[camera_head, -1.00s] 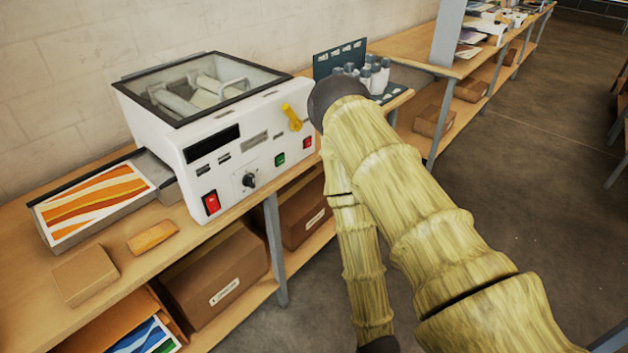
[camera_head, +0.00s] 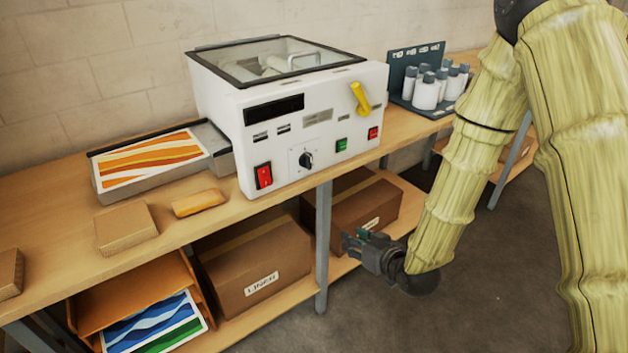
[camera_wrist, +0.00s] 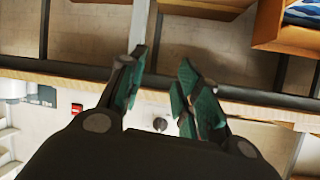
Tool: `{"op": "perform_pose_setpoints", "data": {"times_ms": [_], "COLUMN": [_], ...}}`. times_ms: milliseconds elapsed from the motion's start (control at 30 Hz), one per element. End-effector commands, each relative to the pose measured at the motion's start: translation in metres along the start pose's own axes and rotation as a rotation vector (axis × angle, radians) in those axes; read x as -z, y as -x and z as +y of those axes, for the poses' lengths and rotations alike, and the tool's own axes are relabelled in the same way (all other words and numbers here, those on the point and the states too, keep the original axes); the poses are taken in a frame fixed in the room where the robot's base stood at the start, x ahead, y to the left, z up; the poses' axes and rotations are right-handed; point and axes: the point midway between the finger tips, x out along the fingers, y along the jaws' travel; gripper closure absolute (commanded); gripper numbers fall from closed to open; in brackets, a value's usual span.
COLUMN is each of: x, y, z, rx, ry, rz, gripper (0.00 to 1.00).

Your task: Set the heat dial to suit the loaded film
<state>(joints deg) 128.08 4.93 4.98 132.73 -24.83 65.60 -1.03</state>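The white laminator (camera_head: 225,107) stands on the bench with its glass lid closed. Its black heat dial (camera_head: 306,160) sits on a pale plate low on the front face; the dial's markings are too small to read. The dial also shows in the wrist view (camera_wrist: 160,124), upside down, between the fingers. My gripper (camera_head: 352,240) is in front of and below the bench edge, to the right of and lower than the dial, touching nothing. In the wrist view my gripper's green-padded fingers (camera_wrist: 160,95) are apart with nothing between them. The film inside is not identifiable.
A red switch (camera_head: 263,176), green button (camera_head: 341,145), red button (camera_head: 373,133) and yellow lever (camera_head: 360,98) share the panel. A tray with an orange-striped sheet (camera_head: 150,158) adjoins the left side. Bottles (camera_head: 426,92) stand right. A shelf box (camera_head: 255,268) is below.

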Motion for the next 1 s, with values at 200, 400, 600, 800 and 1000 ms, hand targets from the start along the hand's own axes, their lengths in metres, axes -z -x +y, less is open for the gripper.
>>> {"op": "perform_pose_setpoints", "data": {"times_ms": [200, 400, 600, 800, 1000], "x": [0.095, 0.143, 0.157, 0.168, 0.181], "y": [-0.014, -0.008, -0.011, -0.035, -0.065], "z": [-0.018, -0.032, -0.037, -0.043, -0.049], "rx": [0.102, 0.156, 0.168, 0.168, 0.167], "ry": [0.106, 0.159, 0.170, 0.171, 0.170], "rz": [0.276, 0.406, 0.433, 0.432, 0.431], "gripper": [0.67, 0.67, 0.67, 0.67, 0.67]}}
